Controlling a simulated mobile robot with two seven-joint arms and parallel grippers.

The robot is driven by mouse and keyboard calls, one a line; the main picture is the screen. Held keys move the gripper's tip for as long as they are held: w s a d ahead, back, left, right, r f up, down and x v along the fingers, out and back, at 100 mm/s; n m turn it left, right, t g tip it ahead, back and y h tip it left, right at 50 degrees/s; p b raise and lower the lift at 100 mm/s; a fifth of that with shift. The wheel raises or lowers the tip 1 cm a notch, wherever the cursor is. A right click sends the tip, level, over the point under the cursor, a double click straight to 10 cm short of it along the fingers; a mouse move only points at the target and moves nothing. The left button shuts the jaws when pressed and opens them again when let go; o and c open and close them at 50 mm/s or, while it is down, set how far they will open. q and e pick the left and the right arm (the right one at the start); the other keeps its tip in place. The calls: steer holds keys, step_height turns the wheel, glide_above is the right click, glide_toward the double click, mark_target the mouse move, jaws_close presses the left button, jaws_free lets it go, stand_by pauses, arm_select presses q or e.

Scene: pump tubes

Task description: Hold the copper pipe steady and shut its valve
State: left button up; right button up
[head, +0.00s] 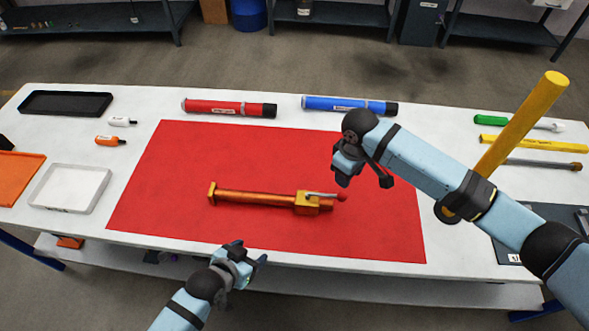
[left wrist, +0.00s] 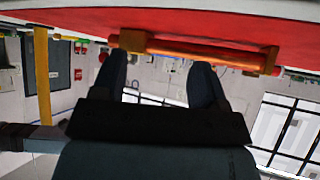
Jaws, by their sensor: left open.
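The copper pipe (head: 255,197) lies on the red mat, with a brass flange at its left end. At its right end is a brass valve (head: 308,203). The valve's thin lever (head: 322,195) points right, roughly along the pipe, and ends in a red knob. My left gripper (head: 250,258) is open and empty at the table's front edge, in front of the pipe and apart from it. The left wrist view shows its fingers (left wrist: 158,75) with the pipe (left wrist: 200,53) beyond. My right gripper (head: 345,175) hangs above and behind the valve, apart from it; its fingers are unclear.
A red tube (head: 228,108) and a blue tube (head: 348,104) lie behind the mat (head: 160,220). Trays and small bottles are at left, tools at right. A yellow pole (head: 520,125) crosses by my right forearm; I cannot tell whether it is attached. The mat around the pipe is clear.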

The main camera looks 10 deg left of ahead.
mark_target(284, 197)
arm_select(q)
steer(key=w+d+m+g, duration=0.1)
steer(key=w+d, duration=0.1)
steer(key=w+d+m+g, duration=0.1)
steer(key=w+d, duration=0.1)
steer(key=w+d+m+h, duration=0.1)
steer(key=w+d, duration=0.1)
steer(key=shift+w+r+m+g, duration=0.3)
steer(key=shift+w+g, duration=0.1)
arm_select(e)
steer(key=shift+w+a+f, duration=0.1)
steer(key=shift+w, duration=0.05)
arm_select(q)
steer(key=w+d+m+g, duration=0.1)
steer(key=w+d+r+m+g, duration=0.1)
steer(key=w, duration=0.1)
steer(key=w+d+r+m, duration=0.1)
steer(key=shift+w+m+g+y, duration=0.25)
steer(key=shift+m+g+y, duration=0.05)
steer(key=shift+g, duration=0.1)
steer(key=w+a+r+m+g+y, duration=0.35)
steer(key=w+r+m+y, duration=0.2)
steer(key=w+r, duration=0.2)
steer(key=shift+h, duration=0.35)
steer(key=f, duration=0.9)
steer(key=d+f, duration=0.1)
steer(key=f, duration=0.4)
steer(key=shift+f, duration=0.15)
